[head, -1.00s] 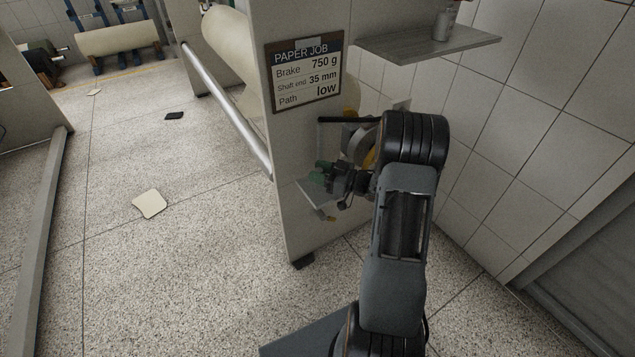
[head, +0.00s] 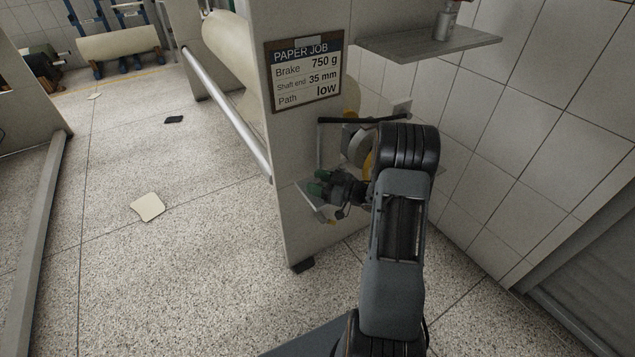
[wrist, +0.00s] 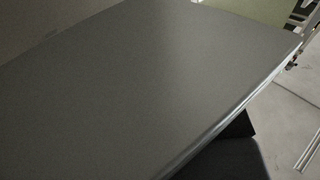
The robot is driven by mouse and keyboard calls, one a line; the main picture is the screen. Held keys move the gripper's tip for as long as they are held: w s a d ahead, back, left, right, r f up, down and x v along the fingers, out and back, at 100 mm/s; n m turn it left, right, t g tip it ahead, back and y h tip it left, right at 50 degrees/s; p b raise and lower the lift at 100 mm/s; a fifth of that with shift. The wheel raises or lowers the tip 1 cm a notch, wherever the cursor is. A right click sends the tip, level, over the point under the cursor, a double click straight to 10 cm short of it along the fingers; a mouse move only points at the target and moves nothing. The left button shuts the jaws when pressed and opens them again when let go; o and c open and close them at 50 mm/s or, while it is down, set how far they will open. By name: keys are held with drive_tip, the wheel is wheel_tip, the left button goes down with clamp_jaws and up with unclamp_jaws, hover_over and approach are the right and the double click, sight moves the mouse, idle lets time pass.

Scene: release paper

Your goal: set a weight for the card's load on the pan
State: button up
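The card (head: 303,76) on the machine's side panel reads Brake 750 g, Shaft end 35 mm, Path low. A dark lever (head: 345,120) sticks out below it, with a thin rod hanging down to a small light plate that looks like the pan (head: 308,190). My gripper (head: 325,188) is at this plate, partly over it. Green parts show at its tip; I cannot tell whether they are fingers or a held weight. A large grey surface (wrist: 140,80) fills most of the wrist view, and no fingers show there.
A shelf (head: 425,42) on the tiled wall holds a small metal weight-like object (head: 444,22). A brake wheel (head: 358,145) sits behind my arm. The side panel (head: 300,170) stands close to my gripper's left. Open floor (head: 190,270) lies left.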

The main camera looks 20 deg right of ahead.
drive_tip(key=shift+o, duration=0.9)
drive_tip(key=shift+r, duration=0.25)
drive_tip(key=p+v, duration=0.2)
drive_tip(key=v, duration=1)
drive_tip(key=shift+f, duration=0.1)
